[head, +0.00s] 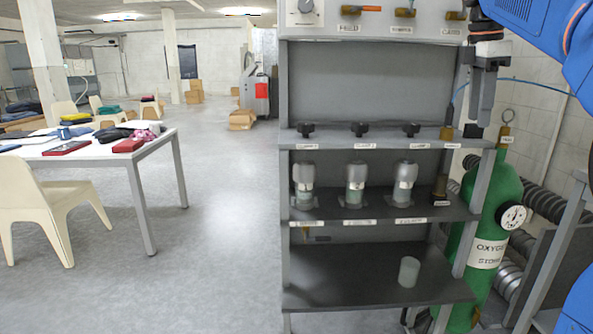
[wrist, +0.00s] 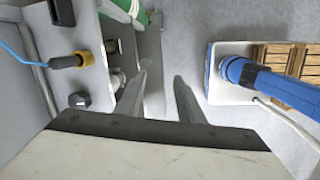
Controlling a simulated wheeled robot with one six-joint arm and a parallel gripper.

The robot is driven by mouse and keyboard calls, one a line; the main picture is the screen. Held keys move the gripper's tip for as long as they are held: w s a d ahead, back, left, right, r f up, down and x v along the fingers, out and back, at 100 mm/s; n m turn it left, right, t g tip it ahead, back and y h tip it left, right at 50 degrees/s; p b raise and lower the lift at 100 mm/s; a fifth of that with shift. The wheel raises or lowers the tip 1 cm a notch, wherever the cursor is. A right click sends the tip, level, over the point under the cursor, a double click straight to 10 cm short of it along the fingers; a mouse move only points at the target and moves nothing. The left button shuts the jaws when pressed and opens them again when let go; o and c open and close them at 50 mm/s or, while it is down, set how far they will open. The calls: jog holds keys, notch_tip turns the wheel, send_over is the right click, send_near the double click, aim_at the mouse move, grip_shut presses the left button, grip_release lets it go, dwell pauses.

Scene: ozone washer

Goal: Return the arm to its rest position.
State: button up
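My blue arm (head: 545,35) comes in from the upper right in the head view. My gripper (head: 481,118) points down at the right side of the grey shelf unit, in front of its upper right post. In the wrist view my gripper (wrist: 160,90) shows two fingers standing apart with nothing between them. The gripper is open and empty. The rest of the arm is cut off by the picture edge.
The shelf unit (head: 370,275) holds three capped jars and a loose cup (head: 409,271). A green oxygen cylinder (head: 493,205) with a gauge stands close right. A blue hose (head: 530,83) runs near my gripper. Left, a white table (head: 90,150) and chairs stand beyond clear floor.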

jog(key=s+a+f+m+t, duration=0.1)
jog(key=s+a+f+m, duration=0.3)
jog(key=s+f, duration=0.5)
jog(key=s+a+f+m+t+y, duration=0.1)
jog(key=s+a+f+m, duration=0.3)
jog(key=s+f, duration=0.5)
jog(key=s+a+f+m+t, duration=0.1)
jog(key=s+a+f+m, duration=0.3)
jog(key=f, duration=1.6)
jog(key=s+m, duration=0.3)
jog(key=s, duration=0.1)
jog(key=shift+s+f+m+t+y, duration=0.3)
jog(key=shift+s+t+y, duration=0.1)
jog(key=shift+c, duration=0.4)
